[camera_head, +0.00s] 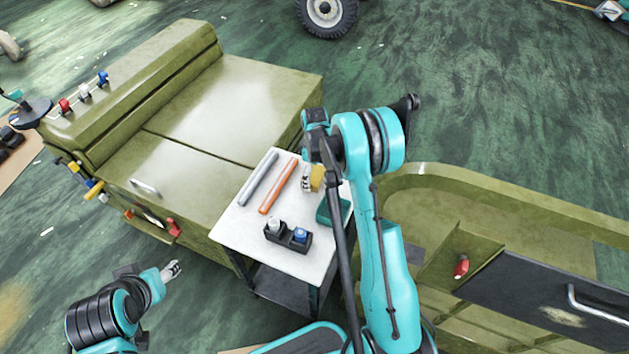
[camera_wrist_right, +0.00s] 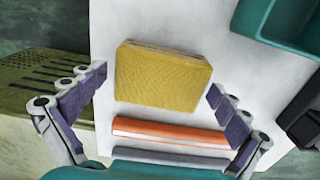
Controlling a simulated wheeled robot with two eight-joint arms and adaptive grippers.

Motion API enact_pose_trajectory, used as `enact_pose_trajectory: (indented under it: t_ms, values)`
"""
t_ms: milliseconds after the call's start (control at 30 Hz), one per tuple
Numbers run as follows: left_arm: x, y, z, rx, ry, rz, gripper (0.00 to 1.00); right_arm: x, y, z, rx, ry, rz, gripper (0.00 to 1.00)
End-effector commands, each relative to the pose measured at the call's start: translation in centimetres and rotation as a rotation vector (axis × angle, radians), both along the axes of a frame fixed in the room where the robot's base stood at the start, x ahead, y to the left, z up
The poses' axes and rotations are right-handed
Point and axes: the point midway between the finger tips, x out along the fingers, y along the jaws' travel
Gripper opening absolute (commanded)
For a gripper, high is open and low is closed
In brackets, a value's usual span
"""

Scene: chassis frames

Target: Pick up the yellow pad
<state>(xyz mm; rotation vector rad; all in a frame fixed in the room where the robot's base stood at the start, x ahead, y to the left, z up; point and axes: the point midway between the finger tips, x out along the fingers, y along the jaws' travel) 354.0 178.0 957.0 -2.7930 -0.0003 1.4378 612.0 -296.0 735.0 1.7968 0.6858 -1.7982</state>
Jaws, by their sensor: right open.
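The yellow pad (camera_wrist_right: 162,78) lies on the white top of a small table (camera_wrist_right: 240,75). In the right wrist view my right gripper (camera_wrist_right: 158,92) is open, with one finger to each side of the pad and clear space between. In the head view the pad (camera_head: 317,178) is partly hidden behind my right gripper and arm. My left gripper (camera_head: 171,270) is in the lower left of the head view, away from the table, with nothing seen in it; its fingers are too small to judge.
An orange bar (camera_head: 278,186) and a grey bar (camera_head: 258,179) lie beside the pad. A teal tray (camera_head: 336,213) and a black holder (camera_head: 280,238) with small bottles stand on the same top. Olive chassis bodies (camera_head: 200,110) flank the table.

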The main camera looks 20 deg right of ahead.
Motion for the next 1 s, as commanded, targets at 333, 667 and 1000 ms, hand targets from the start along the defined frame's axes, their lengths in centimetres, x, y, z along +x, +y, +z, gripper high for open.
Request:
enact_pose_trajectory:
  t_ms: [333,667,1000]
  values:
    - [0.0,0.0,0.1,0.0,0.0,0.0,0.52,0.0,0.0,0.0,0.0,0.0,0.0,0.66]
    - [0.0,0.0,0.1,0.0,0.0,0.0,0.52,0.0,0.0,0.0,0.0,0.0,0.0,0.57]
    - [0.0,0.0,1.8,0.0,0.0,0.0,0.52,0.0,0.0,3.3,0.0,0.0,0.0,0.57]
